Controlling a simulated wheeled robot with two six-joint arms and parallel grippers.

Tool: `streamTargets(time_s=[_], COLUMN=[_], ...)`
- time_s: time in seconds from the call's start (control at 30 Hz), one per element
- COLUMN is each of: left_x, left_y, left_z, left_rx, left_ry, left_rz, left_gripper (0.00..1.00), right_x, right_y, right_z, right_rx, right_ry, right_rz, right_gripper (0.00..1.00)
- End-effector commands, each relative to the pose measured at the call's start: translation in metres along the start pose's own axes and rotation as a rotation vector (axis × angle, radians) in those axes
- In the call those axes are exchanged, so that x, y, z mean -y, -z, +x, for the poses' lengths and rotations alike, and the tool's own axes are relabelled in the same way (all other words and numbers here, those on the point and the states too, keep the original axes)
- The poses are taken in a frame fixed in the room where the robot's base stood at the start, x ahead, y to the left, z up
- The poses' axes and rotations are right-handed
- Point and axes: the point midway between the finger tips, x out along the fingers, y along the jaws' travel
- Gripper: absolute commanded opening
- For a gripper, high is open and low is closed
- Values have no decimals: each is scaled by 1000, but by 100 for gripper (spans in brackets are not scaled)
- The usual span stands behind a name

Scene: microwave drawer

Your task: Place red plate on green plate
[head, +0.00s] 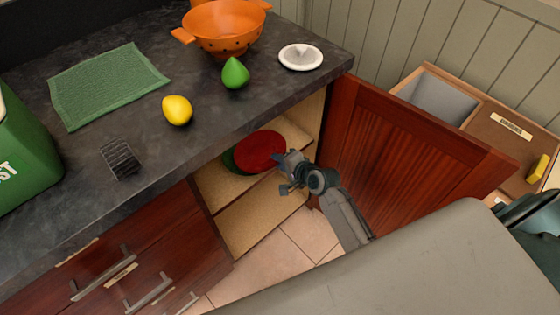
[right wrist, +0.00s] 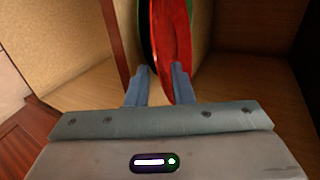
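The red plate (head: 259,150) is inside the open lower cabinet, over the cabinet's shelf. The green plate (head: 229,161) shows as a sliver at its left and lower edge, mostly hidden by it. I cannot tell whether they touch. My right gripper (head: 283,173) is at the red plate's right edge. In the right wrist view the red plate (right wrist: 172,35) is seen steeply, its near rim between my right fingers (right wrist: 161,72). Whether they press on it is not clear. A green edge (right wrist: 145,35) shows just left of it. My left gripper is out of view.
The cabinet door (head: 405,150) stands open right of my arm. The lower shelf (head: 255,218) is bare.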

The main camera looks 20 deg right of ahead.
Motion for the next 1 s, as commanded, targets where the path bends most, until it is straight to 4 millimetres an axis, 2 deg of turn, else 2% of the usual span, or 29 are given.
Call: streamTargets(time_s=[0.4, 0.57, 0.8, 1.0], left_x=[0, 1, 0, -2], left_y=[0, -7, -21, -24], left_z=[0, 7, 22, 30], left_rx=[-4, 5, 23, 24], left_ry=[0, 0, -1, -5], left_rz=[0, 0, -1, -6], left_gripper=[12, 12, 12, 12], right_x=[6, 4, 4, 4], right_y=[0, 0, 0, 0], right_z=[-4, -33, -86, -114], right_rx=[-1, -1, 0, 0], right_ry=[0, -1, -3, -1], right_rz=[-1, -3, -5, -3], right_gripper=[25, 25, 25, 25])
